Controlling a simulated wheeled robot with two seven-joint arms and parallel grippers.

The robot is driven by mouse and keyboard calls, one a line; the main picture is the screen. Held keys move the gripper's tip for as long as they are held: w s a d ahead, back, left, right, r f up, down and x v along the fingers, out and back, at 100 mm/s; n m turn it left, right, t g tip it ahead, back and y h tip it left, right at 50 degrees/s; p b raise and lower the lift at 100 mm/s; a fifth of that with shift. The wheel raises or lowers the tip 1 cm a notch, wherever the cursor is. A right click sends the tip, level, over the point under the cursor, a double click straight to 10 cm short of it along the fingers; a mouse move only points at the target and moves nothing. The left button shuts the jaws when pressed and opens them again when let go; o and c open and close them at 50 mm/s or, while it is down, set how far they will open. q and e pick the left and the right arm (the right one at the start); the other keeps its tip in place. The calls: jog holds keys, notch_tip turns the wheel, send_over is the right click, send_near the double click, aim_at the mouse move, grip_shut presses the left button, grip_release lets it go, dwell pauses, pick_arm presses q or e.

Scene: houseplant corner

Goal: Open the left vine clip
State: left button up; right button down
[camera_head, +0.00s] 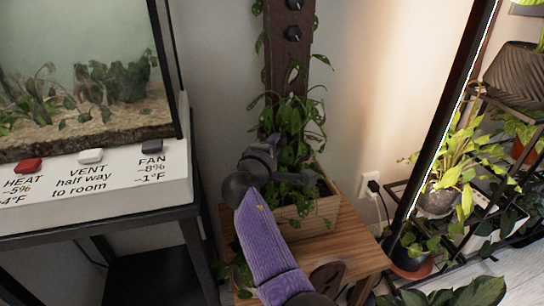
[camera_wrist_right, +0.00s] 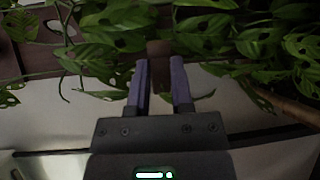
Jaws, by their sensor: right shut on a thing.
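A leafy vine (camera_head: 297,115) climbs a dark brown post (camera_head: 278,60) that rises from a wooden planter box (camera_head: 310,212). My right gripper (camera_head: 312,182) reaches into the leaves low on the post, above the box. In the right wrist view its two purple-grey fingers (camera_wrist_right: 160,75) are shut on a small brown piece (camera_wrist_right: 158,48) among the vine leaves (camera_wrist_right: 205,35). This piece may be a vine clip, but leaves hide its outline and I cannot tell whether it is the left one. My left gripper is not in view.
The planter stands on a small wooden table (camera_head: 345,262). A glass tank (camera_head: 75,70) with a labelled switch panel (camera_head: 115,180) stands left. A wall socket (camera_head: 372,186) and a black plant rack (camera_head: 480,100) are on the right. Dark knobs (camera_head: 293,33) sit higher on the post.

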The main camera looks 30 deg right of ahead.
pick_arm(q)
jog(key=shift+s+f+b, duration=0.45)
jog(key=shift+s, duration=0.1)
pick_arm(e)
jog(key=shift+w+a+m+g+h, duration=0.1)
jog(key=shift+a+m+g+h, duration=0.15)
jog(key=shift+m+g+h, duration=0.25)
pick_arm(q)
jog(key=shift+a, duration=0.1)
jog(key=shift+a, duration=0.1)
